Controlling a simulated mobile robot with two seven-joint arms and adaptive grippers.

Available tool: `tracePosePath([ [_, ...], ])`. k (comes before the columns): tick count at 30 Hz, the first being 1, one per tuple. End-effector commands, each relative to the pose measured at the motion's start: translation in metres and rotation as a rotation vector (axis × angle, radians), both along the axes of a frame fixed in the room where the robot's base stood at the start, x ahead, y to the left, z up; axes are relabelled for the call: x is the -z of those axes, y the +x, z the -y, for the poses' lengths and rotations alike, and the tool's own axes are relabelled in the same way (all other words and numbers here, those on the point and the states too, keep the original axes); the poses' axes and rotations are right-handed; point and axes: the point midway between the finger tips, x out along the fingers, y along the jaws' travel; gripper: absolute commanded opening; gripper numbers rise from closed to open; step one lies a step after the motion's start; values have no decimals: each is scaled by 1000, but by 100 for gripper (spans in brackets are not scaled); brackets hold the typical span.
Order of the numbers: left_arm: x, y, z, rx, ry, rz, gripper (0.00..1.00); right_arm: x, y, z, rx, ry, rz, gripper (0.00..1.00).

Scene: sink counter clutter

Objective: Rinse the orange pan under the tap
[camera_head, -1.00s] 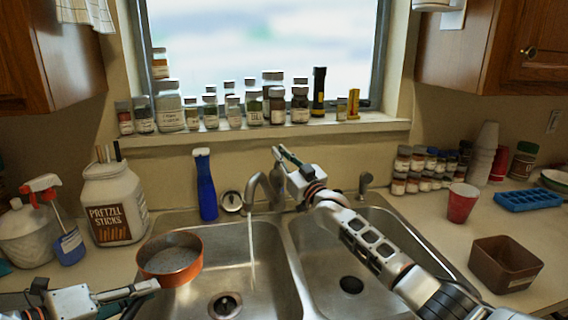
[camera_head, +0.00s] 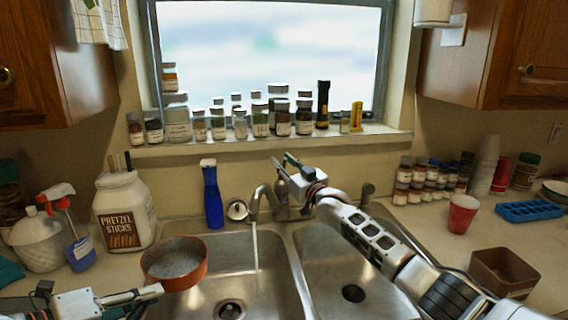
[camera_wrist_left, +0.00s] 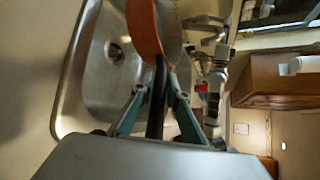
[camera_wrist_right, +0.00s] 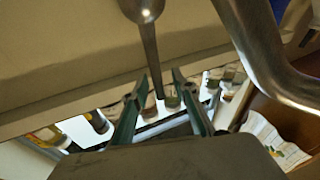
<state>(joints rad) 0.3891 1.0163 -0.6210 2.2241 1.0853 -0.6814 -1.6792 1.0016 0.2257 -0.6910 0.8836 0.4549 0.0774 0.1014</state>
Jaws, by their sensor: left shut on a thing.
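The orange pan (camera_head: 189,279) is held level over the left side of the left sink basin, its inside grey and speckled. My left gripper (camera_head: 157,290) is shut on its dark handle, which also shows between the fingers in the left wrist view (camera_wrist_left: 157,95). The tap (camera_head: 257,199) is running; a thin water stream (camera_head: 255,245) falls into the left basin, right of the pan and apart from it. My right gripper (camera_head: 282,160) is behind the tap's base; in the right wrist view its fingers (camera_wrist_right: 155,85) are apart, with a metal lever (camera_wrist_right: 148,40) appearing between them.
A blue bottle (camera_head: 212,195) stands behind the left basin. A pretzel jar (camera_head: 124,215) and spray bottle (camera_head: 79,247) stand left of the sink. A red cup (camera_head: 462,214) and brown box (camera_head: 503,272) stand right. The right basin (camera_head: 330,262) is empty beneath my right arm.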

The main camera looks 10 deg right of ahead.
Motion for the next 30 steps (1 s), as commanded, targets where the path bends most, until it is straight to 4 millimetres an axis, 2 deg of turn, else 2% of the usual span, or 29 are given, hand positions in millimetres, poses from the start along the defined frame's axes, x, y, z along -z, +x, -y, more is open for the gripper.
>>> tracePosePath([
  [8, -2, 0, 0, 1, -2, 4, 0, 2, -2, 1, 0, -1, -2, 27],
  [14, -2, 0, 0, 1, -2, 4, 0, 6, -15, 5, -1, 1, -3, 27],
  [30, -2, 0, 0, 1, -2, 4, 0, 17, -84, 32, 0, 0, -1, 27],
])
